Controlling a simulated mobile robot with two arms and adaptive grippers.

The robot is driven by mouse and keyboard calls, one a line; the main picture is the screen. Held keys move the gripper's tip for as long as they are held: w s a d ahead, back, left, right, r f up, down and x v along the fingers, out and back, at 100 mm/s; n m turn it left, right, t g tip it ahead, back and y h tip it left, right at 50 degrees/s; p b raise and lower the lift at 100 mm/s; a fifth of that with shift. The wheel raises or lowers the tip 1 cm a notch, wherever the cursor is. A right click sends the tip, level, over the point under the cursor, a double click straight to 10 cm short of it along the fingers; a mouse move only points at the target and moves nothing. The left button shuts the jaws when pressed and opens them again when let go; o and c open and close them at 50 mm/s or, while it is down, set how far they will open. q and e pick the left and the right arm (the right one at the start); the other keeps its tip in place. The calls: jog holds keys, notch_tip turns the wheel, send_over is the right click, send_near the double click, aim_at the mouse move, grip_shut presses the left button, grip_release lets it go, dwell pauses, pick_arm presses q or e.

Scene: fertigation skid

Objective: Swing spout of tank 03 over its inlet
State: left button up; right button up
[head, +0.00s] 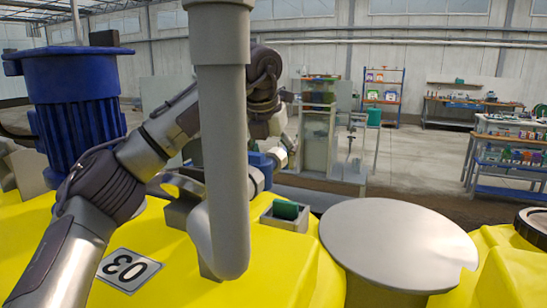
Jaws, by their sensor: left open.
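The yellow tank 03 (290,272) fills the foreground, with a "03" label (128,269) on its top. A thick grey pipe (225,150), which looks like the spout, hangs upright in front of me. It has a wider collar at the top and a rounded lower end low over the tank top. A round grey disc (395,240) lies to its right; I cannot tell whether it covers the inlet. My left arm reaches from the lower left behind the pipe. My left gripper (285,153) is open beyond the pipe, small and partly hidden. My right gripper is not in view.
A blue motor (78,100) stands on the tank at left. A small grey box (290,222) holding a green block (286,210) sits between pipe and disc. A black-rimmed cap (533,225) is at the right edge. Shelves and benches stand far back across open floor.

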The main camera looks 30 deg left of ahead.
pick_arm(q)
jog(key=v, duration=1.2)
jog(key=shift+w, duration=0.1)
